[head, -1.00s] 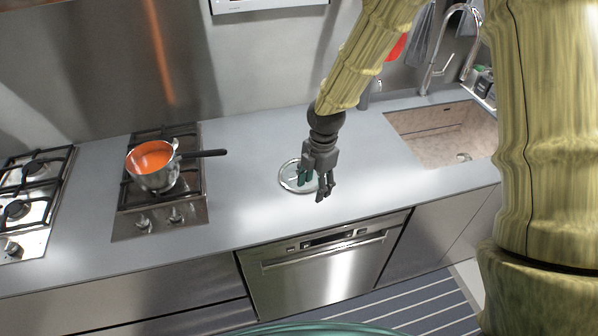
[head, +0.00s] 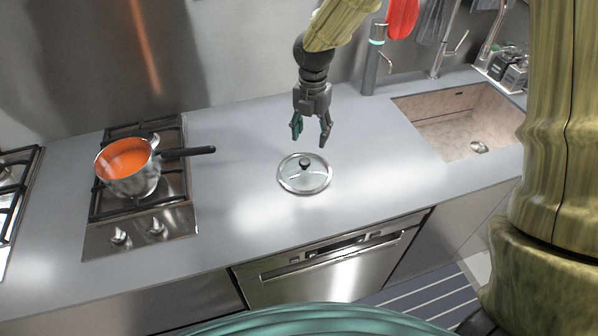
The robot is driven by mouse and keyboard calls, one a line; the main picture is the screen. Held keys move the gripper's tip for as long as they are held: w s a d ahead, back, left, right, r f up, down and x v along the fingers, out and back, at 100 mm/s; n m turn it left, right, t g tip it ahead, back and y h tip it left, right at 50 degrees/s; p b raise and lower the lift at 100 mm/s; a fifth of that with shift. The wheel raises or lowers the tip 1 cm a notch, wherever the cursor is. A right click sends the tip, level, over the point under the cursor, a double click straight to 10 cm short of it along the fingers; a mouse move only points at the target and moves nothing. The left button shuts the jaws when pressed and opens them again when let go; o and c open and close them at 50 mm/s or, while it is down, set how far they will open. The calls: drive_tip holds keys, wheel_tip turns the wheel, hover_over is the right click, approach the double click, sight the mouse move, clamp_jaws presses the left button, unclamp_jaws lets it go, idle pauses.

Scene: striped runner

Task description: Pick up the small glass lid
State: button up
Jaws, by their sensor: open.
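The small glass lid (head: 292,183) lies flat on the grey counter, with a metal rim and a black knob in its middle. It is fully in view in the head view. My gripper (head: 311,140) points down with its fingers spread and holds nothing. In the picture its fingertips are just above the lid's knob, slightly towards the back, and apart from it. How high they are above the counter is hard to tell.
A pot (head: 131,168) with orange contents and a black handle stands on the gas hob (head: 112,235) at left. A sink (head: 455,120) is at right. A grey and black cylindrical item (head: 371,68) stands at the back. The counter around the lid is clear.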

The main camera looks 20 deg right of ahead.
sight(305, 161)
drive_tip(key=shift+w+f, duration=0.25)
drive_tip(key=shift+f, duration=1)
drive_tip(key=f, duration=0.3)
drive_tip(key=shift+w+a+f+p, duration=0.1)
drive_tip(key=shift+w+a+p, duration=0.1)
drive_tip(key=shift+p, duration=0.1)
drive_tip(key=shift+f, duration=0.5)
drive_tip(key=shift+s+a+f+p, duration=0.1)
drive_tip(key=shift+a+f+p, duration=0.15)
drive_tip(key=shift+f+p, duration=0.5)
drive_tip(key=shift+a+f+p, duration=0.25)
drive_tip(key=shift+f+p, duration=0.2)
drive_tip(key=shift+f, duration=1.5)
clamp_jaws()
